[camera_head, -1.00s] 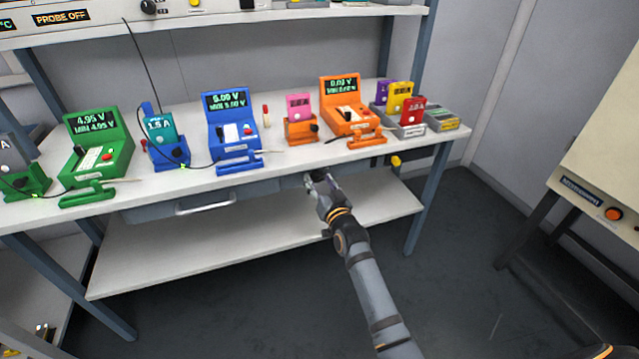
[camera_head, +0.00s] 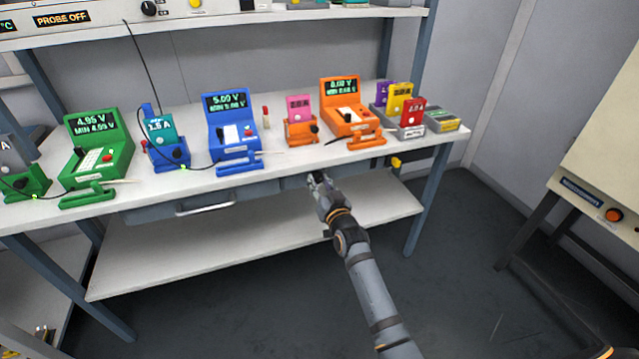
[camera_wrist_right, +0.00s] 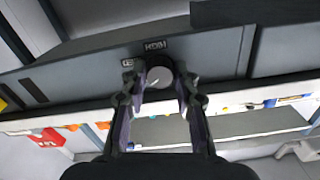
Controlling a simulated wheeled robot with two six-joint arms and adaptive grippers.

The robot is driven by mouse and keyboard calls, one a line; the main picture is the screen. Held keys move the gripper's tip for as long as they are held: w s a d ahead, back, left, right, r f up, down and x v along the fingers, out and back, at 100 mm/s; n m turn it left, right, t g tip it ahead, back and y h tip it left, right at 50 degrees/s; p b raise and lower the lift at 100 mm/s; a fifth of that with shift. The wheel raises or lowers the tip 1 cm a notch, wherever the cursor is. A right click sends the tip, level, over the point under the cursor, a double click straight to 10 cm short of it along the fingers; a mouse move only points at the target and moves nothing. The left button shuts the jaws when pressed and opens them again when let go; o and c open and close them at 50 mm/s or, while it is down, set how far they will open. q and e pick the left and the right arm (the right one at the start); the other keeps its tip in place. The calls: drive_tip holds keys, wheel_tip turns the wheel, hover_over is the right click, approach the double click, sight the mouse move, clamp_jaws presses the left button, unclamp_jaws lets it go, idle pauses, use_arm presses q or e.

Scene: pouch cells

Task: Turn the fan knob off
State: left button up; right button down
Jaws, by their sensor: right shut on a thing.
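The fan knob (camera_wrist_right: 159,73) is a round dark knob with a thin pale pointer line, on the grey front panel (camera_wrist_right: 90,78) under the bench top. In the right wrist view it sits between my right gripper's fingers (camera_wrist_right: 160,90), which are shut on its sides. Small labels are by it: one looks like an upside-down HIGH (camera_wrist_right: 155,45), the others are too small to read surely. In the head view my right gripper (camera_head: 318,180) reaches the panel below the bench edge and hides the knob. My left gripper is not in view.
The bench top (camera_head: 190,188) carries green, blue and orange testers with several coloured cells. A drawer handle (camera_head: 205,204) is left of my right gripper, and a yellow knob (camera_head: 396,162) is to its right. A lower shelf (camera_head: 250,240) lies below, mostly bare.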

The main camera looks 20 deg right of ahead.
drive_tip(key=n, duration=0.2)
drive_tip(key=shift+n, duration=0.9)
drive_tip(key=n, duration=0.2)
drive_tip(key=shift+n+b, duration=0.3)
drive_tip(key=n, duration=0.3)
drive_tip(key=shift+n, duration=0.3)
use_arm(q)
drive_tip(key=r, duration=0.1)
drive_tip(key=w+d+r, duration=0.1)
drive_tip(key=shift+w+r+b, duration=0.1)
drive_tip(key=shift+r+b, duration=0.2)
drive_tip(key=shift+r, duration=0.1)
use_arm(e)
drive_tip(key=shift+n, duration=0.6)
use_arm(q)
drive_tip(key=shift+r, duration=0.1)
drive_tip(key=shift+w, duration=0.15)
use_arm(e)
drive_tip(key=c, duration=1.3)
unclamp_jaws()
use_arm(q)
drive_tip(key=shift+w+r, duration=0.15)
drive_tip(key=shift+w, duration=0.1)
use_arm(e)
drive_tip(key=shift+o, duration=1.4)
